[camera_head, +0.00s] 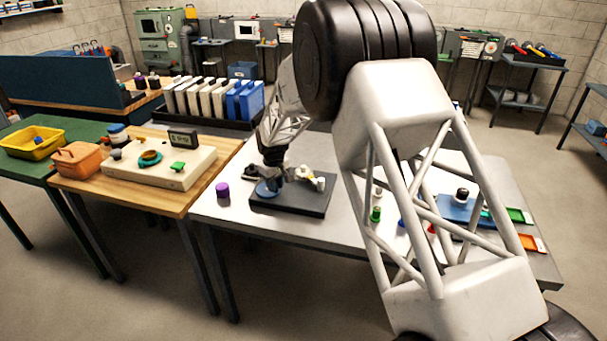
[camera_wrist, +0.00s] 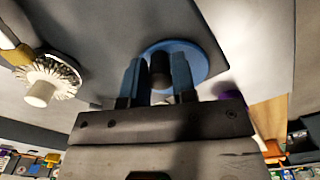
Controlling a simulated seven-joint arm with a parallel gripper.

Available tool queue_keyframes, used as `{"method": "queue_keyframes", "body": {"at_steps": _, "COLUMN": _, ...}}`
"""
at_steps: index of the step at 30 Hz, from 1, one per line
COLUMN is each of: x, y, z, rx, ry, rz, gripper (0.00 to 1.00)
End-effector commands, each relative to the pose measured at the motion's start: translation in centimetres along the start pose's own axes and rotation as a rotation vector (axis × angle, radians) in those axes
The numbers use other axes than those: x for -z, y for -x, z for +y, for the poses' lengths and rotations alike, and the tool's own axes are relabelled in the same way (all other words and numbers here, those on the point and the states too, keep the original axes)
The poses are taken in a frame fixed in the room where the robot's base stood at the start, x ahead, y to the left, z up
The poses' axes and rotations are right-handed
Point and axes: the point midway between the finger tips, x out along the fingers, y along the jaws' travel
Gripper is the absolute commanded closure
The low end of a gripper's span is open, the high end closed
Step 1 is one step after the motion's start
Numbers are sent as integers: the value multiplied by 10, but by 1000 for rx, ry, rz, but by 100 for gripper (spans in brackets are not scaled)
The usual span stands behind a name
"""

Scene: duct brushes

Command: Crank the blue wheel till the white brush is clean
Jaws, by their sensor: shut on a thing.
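The blue wheel (camera_wrist: 199,60) lies flat on a dark base plate (camera_head: 290,206); in the head view the wheel (camera_head: 266,190) shows partly below my gripper. My gripper (camera_wrist: 158,72) is over the wheel, its two blue fingers shut on the wheel's black upright knob (camera_wrist: 160,71). The white brush (camera_wrist: 50,76) is at the left of the wrist view, with round pale bristles and a cream hub; it stands apart from my fingers. A yellowish piece (camera_wrist: 17,54) is beside the bristles. In the head view the brush is small, and I cannot tell how clean it is.
A purple cylinder (camera_head: 222,189) stands left of the base plate on the grey table (camera_head: 230,222). A cream box with a green ring (camera_head: 160,170) is on the wooden table further left. A rack of white and blue panels stands behind. My arm hides much of the table's right.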

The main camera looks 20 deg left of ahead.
Motion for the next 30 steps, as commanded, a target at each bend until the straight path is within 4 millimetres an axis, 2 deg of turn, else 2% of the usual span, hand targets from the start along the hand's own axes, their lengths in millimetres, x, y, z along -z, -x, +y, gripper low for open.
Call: {"method": "queue_keyframes", "body": {"at_steps": 30, "x": 12, "y": 2, "z": 15, "rx": 0, "ry": 1, "rz": 2, "gripper": 88}}
